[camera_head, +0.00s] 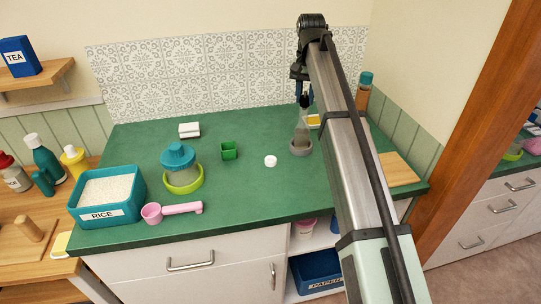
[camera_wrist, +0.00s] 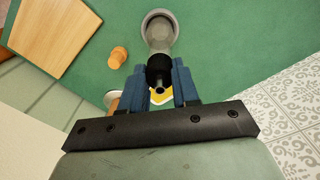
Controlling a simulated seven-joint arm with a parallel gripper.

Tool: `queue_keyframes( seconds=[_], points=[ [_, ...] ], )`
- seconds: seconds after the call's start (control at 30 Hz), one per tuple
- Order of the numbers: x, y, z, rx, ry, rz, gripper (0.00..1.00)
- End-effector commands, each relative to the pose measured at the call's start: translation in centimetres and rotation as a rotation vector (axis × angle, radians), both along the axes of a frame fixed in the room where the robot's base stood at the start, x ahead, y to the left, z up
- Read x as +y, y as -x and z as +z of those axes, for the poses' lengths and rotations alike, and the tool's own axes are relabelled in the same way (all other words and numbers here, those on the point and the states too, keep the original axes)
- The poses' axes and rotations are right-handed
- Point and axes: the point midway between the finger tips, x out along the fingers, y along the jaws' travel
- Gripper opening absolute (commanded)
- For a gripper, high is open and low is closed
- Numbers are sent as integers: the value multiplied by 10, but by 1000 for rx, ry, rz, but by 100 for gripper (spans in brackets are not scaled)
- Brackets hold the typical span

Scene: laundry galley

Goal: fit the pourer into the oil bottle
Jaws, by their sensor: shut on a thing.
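My gripper (camera_wrist: 160,90) is shut on the black pourer (camera_wrist: 160,68), which has a thin metal spout. In the head view, my gripper (camera_head: 303,92) is at the back of the green counter, with the pourer (camera_head: 304,101) at its fingertips. The clear grey oil bottle (camera_head: 302,127) stands upright in a grey round holder (camera_head: 301,148) straight below. In the wrist view the pourer lines up with the bottle's narrow top; I cannot tell whether it is inside the mouth or just at it. The bottle's neck is mostly hidden.
A white round cap (camera_head: 270,161) and a green cup (camera_head: 229,151) stand left of the bottle. A teal-capped brown bottle (camera_head: 363,92) and a wooden board (camera_head: 398,168) are on the right. An orange-brown piece (camera_wrist: 118,57) lies near the board. The counter's front middle is clear.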

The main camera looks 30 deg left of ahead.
Motion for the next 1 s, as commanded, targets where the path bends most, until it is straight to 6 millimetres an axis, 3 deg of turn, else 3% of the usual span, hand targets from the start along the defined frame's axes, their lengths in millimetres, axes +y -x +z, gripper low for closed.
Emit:
queue_keyframes(
  seconds=[0.07,0.1,0.4,0.57,0.73,1.0],
  points=[
    [0,0,-2,1,0,0,0],
    [0,0,-2,1,0,0,32],
    [0,0,-1,0,0,0,60],
    [0,0,-1,0,0,0,60],
    [0,0,-1,0,0,0,45],
    [0,0,-1,0,0,0,45]
  ],
)
